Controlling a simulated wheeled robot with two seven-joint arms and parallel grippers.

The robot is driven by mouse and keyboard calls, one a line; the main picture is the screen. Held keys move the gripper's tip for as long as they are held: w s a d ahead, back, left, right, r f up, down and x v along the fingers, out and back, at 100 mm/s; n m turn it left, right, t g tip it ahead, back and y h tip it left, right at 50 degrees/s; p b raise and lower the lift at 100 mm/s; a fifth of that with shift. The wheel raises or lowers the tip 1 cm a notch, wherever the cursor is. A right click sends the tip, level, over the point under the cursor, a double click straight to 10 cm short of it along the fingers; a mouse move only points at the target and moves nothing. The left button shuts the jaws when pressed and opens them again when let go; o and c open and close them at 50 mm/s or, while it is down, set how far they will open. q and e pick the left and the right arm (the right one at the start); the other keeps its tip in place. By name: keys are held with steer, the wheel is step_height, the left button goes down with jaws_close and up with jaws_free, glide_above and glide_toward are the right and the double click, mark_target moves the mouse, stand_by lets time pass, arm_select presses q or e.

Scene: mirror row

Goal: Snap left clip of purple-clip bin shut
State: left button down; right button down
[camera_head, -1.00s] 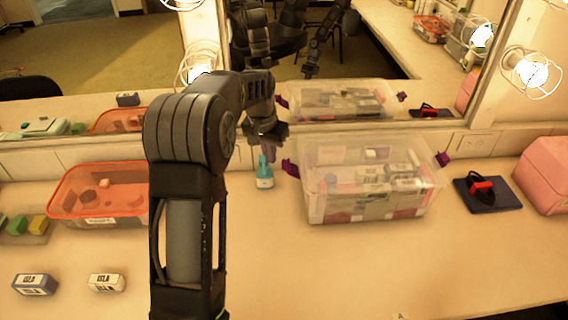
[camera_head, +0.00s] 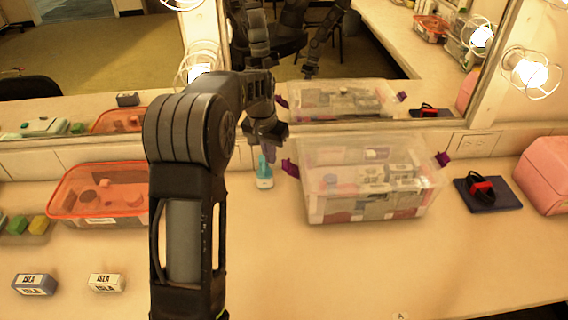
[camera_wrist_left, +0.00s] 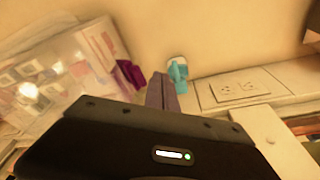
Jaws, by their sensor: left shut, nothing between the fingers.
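The clear bin with purple clips (camera_head: 365,210) stands on the counter against the mirror, lid on, with boxes inside. Its left clip (camera_head: 290,168) sticks out from the bin's side, tilted outward; it also shows in the left wrist view (camera_wrist_left: 131,73). The right clip (camera_head: 443,159) also juts out. My left gripper (camera_head: 268,150) is shut and empty, just left of and a little above the left clip. In the wrist view its closed fingers (camera_wrist_left: 162,92) lie just beside the clip; whether they touch cannot be told. My right gripper is not in view.
A small teal bottle (camera_head: 264,174) stands just below my left gripper. An orange-rimmed bin (camera_head: 97,215) is at left, with two labelled blocks in front. A dark pad (camera_head: 488,203) and a pink case (camera_head: 548,175) are at right.

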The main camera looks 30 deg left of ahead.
arm_select(q)
steer(key=shift+f+b, duration=1.2)
steer(key=shift+f, duration=0.5)
steer(key=shift+w+d, duration=0.1)
steer(key=shift+d, duration=0.05)
step_height(320, 180, up, 2)
steer(key=p, duration=0.3)
glide_above(298, 172)
steer(key=shift+s+a+r+p, duration=0.1)
steer(key=shift+a+r+p, duration=0.05)
steer(key=shift+r+p, duration=0.65)
steer(key=shift+s+a+r+p, duration=0.15)
steer(key=shift+r+p, duration=0.4)
steer(key=shift+r, duration=0.6)
steer(key=shift+s+a+r+p, duration=0.1)
steer(key=shift+a+r+p, duration=0.05)
steer(key=shift+r+p, duration=0.65)
steer(key=shift+r, duration=0.15)
